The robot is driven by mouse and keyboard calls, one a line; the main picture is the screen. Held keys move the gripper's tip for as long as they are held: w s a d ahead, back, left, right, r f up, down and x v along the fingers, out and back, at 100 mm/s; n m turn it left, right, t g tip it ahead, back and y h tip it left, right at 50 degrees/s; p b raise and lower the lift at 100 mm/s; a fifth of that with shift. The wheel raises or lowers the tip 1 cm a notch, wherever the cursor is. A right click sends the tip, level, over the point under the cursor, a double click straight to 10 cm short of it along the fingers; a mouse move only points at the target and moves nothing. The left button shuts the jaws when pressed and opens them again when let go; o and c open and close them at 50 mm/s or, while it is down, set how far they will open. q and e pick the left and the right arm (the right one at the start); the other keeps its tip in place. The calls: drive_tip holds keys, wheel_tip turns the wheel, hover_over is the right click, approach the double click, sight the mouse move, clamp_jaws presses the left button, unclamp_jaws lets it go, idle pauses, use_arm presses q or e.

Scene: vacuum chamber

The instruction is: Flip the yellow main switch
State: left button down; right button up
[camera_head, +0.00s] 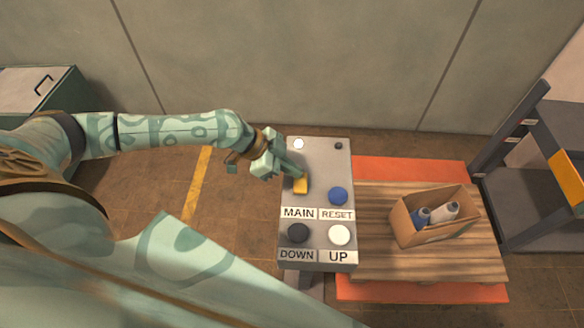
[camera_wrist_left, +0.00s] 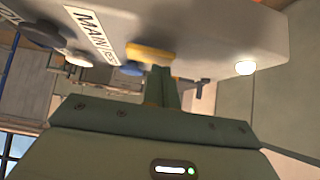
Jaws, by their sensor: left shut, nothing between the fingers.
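The yellow main switch (camera_head: 300,186) sits on the upper left of a grey control panel (camera_head: 318,165), above the MAIN label. It also shows in the left wrist view (camera_wrist_left: 150,53). My left gripper (camera_head: 299,175) is shut and empty, its fingertips right at the far edge of the switch. In the left wrist view the shut fingers (camera_wrist_left: 160,75) end just at the switch; I cannot tell whether they touch it. The fingers hide a small part of the switch. My right gripper is not in view.
The panel also has a blue RESET button (camera_head: 338,196), a black DOWN button (camera_head: 298,233) and a white UP button (camera_head: 339,235). A wooden pallet (camera_head: 375,255) with a cardboard box (camera_head: 408,228) of bottles stands to the right. A dark rack (camera_head: 510,150) is at far right.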

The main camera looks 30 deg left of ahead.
use_arm(q)
drive_tip(key=shift+f, duration=0.25)
drive_tip(key=shift+f+b, duration=0.4)
drive_tip(key=shift+b, duration=0.15)
drive_tip(key=shift+r, duration=0.2)
drive_tip(key=shift+s+p, duration=0.1)
drive_tip(key=shift+p, duration=0.2)
drive_tip(key=shift+s+d+r+p, duration=0.25)
drive_tip(key=shift+s+p, duration=0.1)
drive_tip(key=shift+p, duration=0.25)
drive_tip(key=shift+s+d, duration=0.1)
drive_tip(key=shift+s, duration=0.15)
drive_tip(key=shift+w, duration=0.1)
